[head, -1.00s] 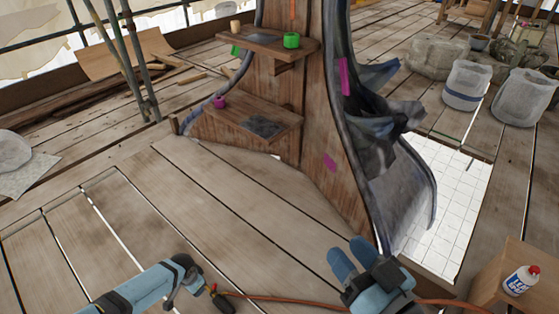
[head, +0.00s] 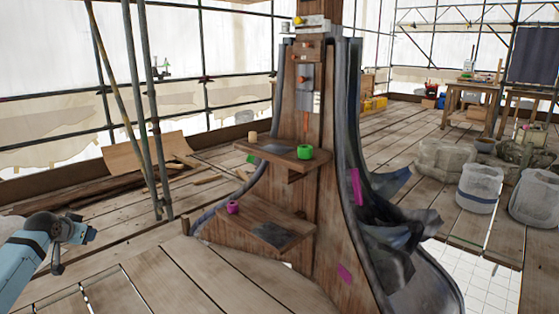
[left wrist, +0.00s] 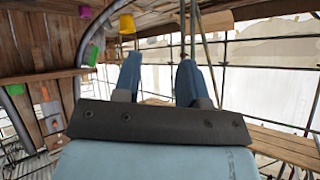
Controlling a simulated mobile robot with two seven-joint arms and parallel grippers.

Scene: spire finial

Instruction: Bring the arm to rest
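My left arm comes in at the left edge of the head view. Its gripper (head: 82,232) is out to the left of the wooden spire (head: 330,250), clear of it and above the deck. In the left wrist view its two blue fingers (left wrist: 158,78) stand apart with nothing between them. My right gripper is in neither view now. The spire has curved grey sheet along its sides and two small shelves.
Scaffold poles (head: 150,110) stand behind my left gripper. Pale sacks (head: 479,188) stand on the right of the deck, with a workbench (head: 465,98) farther back. The planks (head: 190,275) in front of the spire are clear.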

